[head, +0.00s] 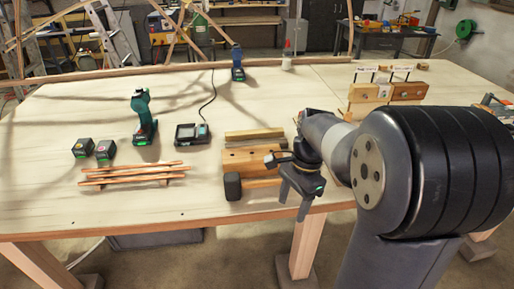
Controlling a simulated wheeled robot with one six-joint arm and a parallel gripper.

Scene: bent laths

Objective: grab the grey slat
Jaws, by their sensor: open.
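Several thin reddish-brown laths (133,171) lie across supports at the left front of the bench. My gripper (294,201) hangs at the bench's front edge, fingers pointing down. It is open with nothing between its fingers, apart from the slat and in front and to the right of it.
The wooden block (240,158) and a dark cylinder (232,186) are left of my gripper. A teal drill (144,115), a charger (192,133) and two batteries (104,150) stand further left. A wooden rack (388,92) stands behind my arm.

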